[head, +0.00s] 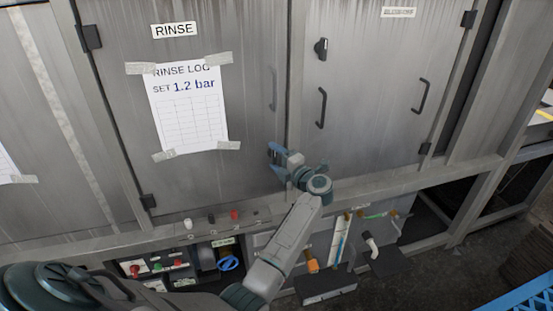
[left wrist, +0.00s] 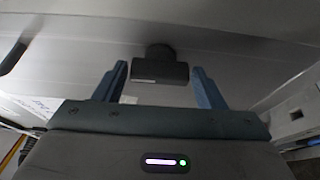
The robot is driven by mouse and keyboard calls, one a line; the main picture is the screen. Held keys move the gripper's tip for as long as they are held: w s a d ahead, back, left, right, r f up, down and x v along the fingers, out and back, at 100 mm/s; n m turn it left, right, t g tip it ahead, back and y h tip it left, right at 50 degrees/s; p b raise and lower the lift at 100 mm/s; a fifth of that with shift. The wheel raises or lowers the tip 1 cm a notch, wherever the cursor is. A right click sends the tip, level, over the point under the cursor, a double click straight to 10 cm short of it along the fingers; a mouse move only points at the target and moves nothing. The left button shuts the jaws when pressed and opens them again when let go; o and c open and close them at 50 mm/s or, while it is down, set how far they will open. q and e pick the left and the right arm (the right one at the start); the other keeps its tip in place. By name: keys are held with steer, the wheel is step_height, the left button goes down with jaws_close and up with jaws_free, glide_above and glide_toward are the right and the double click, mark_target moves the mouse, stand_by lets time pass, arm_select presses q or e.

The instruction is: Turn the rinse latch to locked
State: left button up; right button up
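The rinse door (head: 185,190) is the grey metal door under the RINSE label, and it appears closed. In the left wrist view, a dark latch (left wrist: 160,66) with a wide bar-shaped handle sticks out from the metal panel. My left gripper (left wrist: 162,85) is open, with one blue finger on each side of the handle and a visible gap on both sides. In the head view my left gripper (head: 275,158) is at the lower right edge of the rinse door and largely hides the latch. My right gripper is not in view.
A similar black latch (head: 321,48) sits on the neighbouring door, beside a handle (head: 321,108). The rinse door has its own handle (head: 273,88) above my gripper. A taped rinse log sheet (head: 188,110) is on the door. Knobs (head: 211,218) line the ledge below.

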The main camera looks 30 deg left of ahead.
arm_select(q)
steer(key=shift+d+f, duration=0.15)
steer(key=shift+d, duration=0.2)
steer(key=b+v, duration=0.3)
steer(key=v, duration=0.7)
steer(key=shift+s, duration=0.1)
